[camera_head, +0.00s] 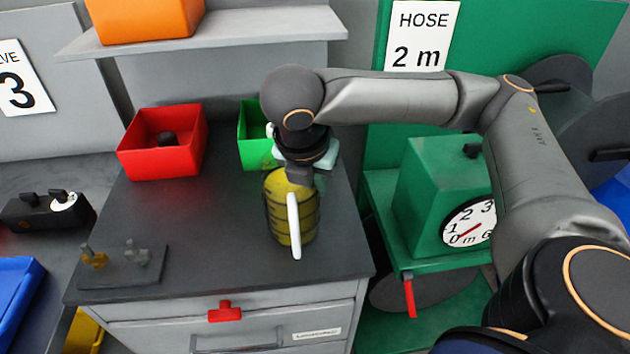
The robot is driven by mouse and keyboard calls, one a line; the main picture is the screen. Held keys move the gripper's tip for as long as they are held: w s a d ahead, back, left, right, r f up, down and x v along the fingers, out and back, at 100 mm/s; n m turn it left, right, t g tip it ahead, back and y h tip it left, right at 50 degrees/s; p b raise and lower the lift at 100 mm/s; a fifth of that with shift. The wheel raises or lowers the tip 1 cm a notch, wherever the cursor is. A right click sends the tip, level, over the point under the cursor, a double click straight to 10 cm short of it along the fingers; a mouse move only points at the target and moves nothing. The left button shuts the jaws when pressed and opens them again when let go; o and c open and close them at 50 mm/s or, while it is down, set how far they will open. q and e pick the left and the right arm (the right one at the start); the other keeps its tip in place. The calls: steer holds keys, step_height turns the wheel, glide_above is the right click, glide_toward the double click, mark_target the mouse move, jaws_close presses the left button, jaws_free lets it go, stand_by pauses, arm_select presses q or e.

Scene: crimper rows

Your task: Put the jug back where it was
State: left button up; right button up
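The jug (279,212) is yellow with dark bands and a white handle (294,225). It stands upright on, or very close above, the dark cabinet top (200,240), toward its right side. My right gripper (297,178) is directly over the jug's top, pointing down. Its fingers are at the jug's upper rim, partly hidden by the wrist and the jug, so I cannot tell whether they are closed on it. My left gripper is out of view.
A red bin (163,160) and a green bin (252,150) stand at the back of the cabinet top. A small plate with fittings (122,268) lies front left. A green machine with a dial (440,195) stands to the right. The middle left of the top is clear.

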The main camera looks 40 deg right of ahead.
steer(key=o, duration=0.5)
steer(key=shift+r, duration=0.1)
steer(key=shift+p+v, duration=1.05)
steer(key=shift+v, duration=5)
